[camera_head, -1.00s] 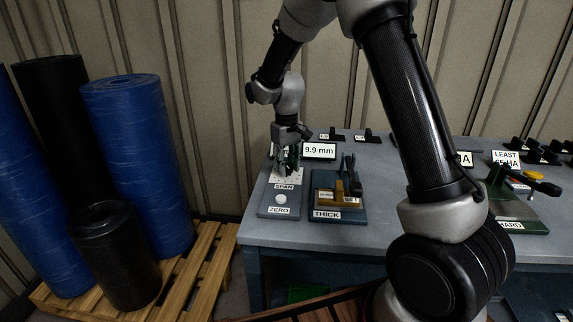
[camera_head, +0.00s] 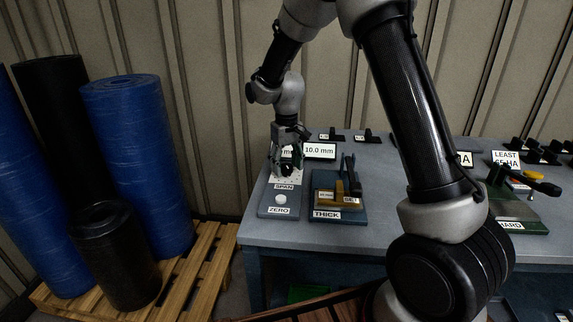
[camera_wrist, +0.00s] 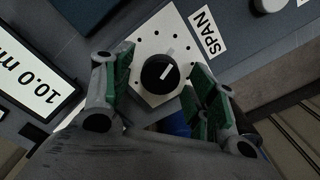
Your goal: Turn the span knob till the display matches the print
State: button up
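The span knob (camera_wrist: 160,73) is round and black with a white pointer line. It sits on a white dial plate (camera_wrist: 153,45) with dots, beside the SPAN label (camera_wrist: 208,34). My gripper (camera_wrist: 163,88) straddles the knob, its green-padded fingers to either side with small gaps visible. It looks open; in the head view my gripper (camera_head: 286,168) hides much of the knob. The display (camera_head: 319,151) reads 10.0 mm; in the wrist view it shows cut off (camera_wrist: 38,88). Another sign (camera_head: 288,152) behind the gripper shows only "mm"; its number is hidden.
A white ZERO button (camera_head: 280,199) lies in front of the dial. The THICK fixture (camera_head: 325,215) stands close on the right, with a small printed block (camera_head: 326,195). A hardness station (camera_head: 515,215) is farther right. Blue rolls (camera_head: 140,160) stand on a pallet at left.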

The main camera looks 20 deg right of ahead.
aim_at(287, 166)
notch_tip(287, 166, up, 12)
dwell(0.6)
jog(key=s+d+r+m+t, duration=0.1)
jog(key=s+d, duration=0.4)
jog(key=s, duration=0.5)
jog(key=s+d+r+m+t, duration=0.1)
jog(key=s+d+r, duration=0.3)
jog(key=s, duration=0.7)
jog(key=s+d+r+m+t, duration=0.1)
jog(key=s+d+r+t, duration=0.1)
jog(key=s+d, duration=0.4)
jog(key=shift+s+r, duration=0.5)
jog(key=shift+s, duration=2.05)
